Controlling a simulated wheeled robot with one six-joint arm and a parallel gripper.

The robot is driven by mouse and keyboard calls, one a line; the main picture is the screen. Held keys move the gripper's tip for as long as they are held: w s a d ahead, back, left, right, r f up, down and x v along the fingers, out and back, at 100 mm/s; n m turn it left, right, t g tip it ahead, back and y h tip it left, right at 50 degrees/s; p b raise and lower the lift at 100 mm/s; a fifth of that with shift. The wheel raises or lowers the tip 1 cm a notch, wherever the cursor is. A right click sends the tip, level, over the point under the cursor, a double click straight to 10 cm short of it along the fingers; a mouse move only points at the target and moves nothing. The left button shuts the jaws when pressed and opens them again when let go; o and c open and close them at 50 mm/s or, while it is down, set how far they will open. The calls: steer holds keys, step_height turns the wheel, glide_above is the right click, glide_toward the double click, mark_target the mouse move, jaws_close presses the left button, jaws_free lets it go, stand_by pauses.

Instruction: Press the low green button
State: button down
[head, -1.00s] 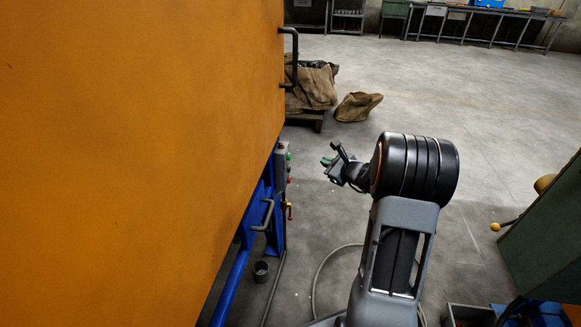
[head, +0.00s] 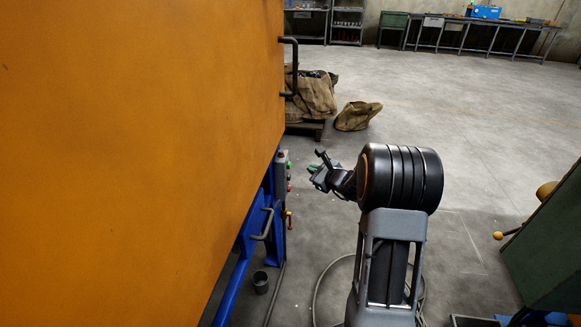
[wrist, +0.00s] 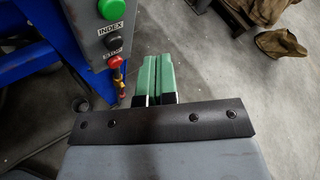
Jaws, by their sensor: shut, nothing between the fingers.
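The green button (wrist: 111,8) is at the top edge of the wrist view, on a grey control box (wrist: 88,32). A black button (wrist: 112,42) and a red button (wrist: 114,62) are in line below it. In the head view the box (head: 281,175) is on the machine's blue leg, with the green button (head: 289,167) small on its right face. My gripper (wrist: 153,62) has its green fingers shut together and empty, to the right of the buttons in the wrist view. In the head view my gripper (head: 313,169) is right of the box, with a gap between.
A large orange panel (head: 130,150) fills the left, with a dark handle (head: 268,224) below the box. A yellow-and-red fitting (wrist: 118,80) hangs under the box. Sacks (head: 312,95) stand behind; a green cabinet (head: 550,240) is at right. Floor between is open.

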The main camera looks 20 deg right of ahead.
steer(key=shift+w+a+b, duration=0.35)
steer(key=shift+w+a, duration=0.15)
steer(key=shift+a, duration=0.35)
steer(key=shift+w+a+b, duration=0.3)
steer(key=shift+w+a, duration=0.15)
steer(key=shift+a, duration=0.35)
steer(key=shift+a, duration=0.1)
stand_by(0.9)
steer(key=shift+w+a+b, duration=0.2)
steer(key=shift+a+b, duration=0.1)
steer(key=shift+b, duration=0.1)
steer(key=shift+w+a+b, duration=0.25)
steer(key=shift+a+b, duration=0.05)
steer(key=shift+a, duration=0.1)
stand_by(0.7)
steer(key=shift+s+d, duration=0.1)
steer(key=shift+d, duration=0.05)
steer(key=shift+s+d, duration=0.35)
steer(key=shift+d, duration=0.25)
stand_by(0.4)
steer(key=shift+s+d, duration=0.4)
steer(key=shift+d, duration=0.35)
steer(key=shift+s+d, duration=0.45)
steer(key=shift+d, duration=0.25)
steer(key=shift+s+d, duration=0.4)
steer(key=shift+d, duration=0.35)
